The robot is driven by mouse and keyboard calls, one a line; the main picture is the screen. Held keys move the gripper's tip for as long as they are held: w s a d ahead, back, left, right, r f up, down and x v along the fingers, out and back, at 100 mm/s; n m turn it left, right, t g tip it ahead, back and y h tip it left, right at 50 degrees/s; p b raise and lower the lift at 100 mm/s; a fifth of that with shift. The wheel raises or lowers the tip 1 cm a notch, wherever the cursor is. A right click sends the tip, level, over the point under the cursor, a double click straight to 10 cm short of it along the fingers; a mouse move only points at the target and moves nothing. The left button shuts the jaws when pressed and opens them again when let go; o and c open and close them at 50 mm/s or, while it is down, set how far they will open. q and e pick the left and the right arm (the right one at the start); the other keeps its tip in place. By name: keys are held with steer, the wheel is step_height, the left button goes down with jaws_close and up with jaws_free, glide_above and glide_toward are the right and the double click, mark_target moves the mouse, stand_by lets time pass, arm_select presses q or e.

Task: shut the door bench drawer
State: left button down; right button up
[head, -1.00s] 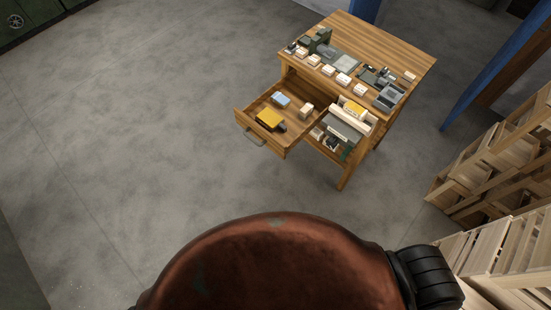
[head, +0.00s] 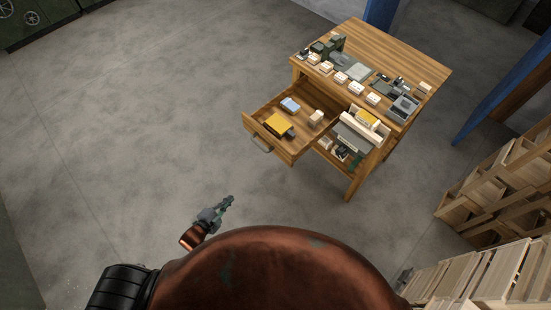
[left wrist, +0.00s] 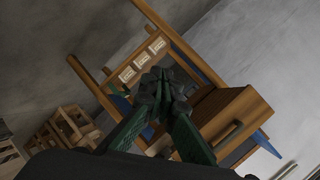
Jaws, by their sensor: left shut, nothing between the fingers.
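The bench drawer (head: 293,152) is a wooden drawer pulled well out of the left part of the wooden bench (head: 410,57). Its grey handle (head: 262,146) is on the front panel. My left gripper (head: 231,199) is shut and empty, over the floor in front of the drawer and apart from it. In the left wrist view, the shut fingers (left wrist: 165,88) overlap the bench in the picture. The drawer front (left wrist: 238,117) and handle (left wrist: 226,132) show to their right.
A yellow item (head: 277,125), a blue one (head: 290,104) and a pale block (head: 316,117) lie in the drawer. An open shelf with stored things (head: 350,143) is right of it. Wooden crates (head: 490,190) stand at the right. Floor left of the bench is clear.

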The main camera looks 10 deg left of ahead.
arm_select(q)
steer(key=w+d+r+m+t+h, duration=0.1)
steer(key=w+d+r+m+h, duration=0.15)
steer(key=r, duration=0.35)
steer(key=w+d+r+m+t+h, duration=0.1)
steer(key=d+r+m, duration=0.25)
steer(key=r, duration=0.25)
steer(key=m+h+b, duration=0.1)
steer(key=m+h, duration=0.2)
glide_toward(280, 153)
steer(key=x, duration=0.5)
steer(key=shift+w+d+b, duration=0.15)
steer(key=shift+w+b, duration=0.15)
steer(key=shift+w, duration=0.1)
steer(key=shift+w+d, duration=0.3)
steer(key=shift+w, duration=0.1)
arm_select(e)
steer(key=shift+s+f, duration=1.05)
steer(key=shift+s, duration=0.2)
steer(key=shift+a, duration=0.15)
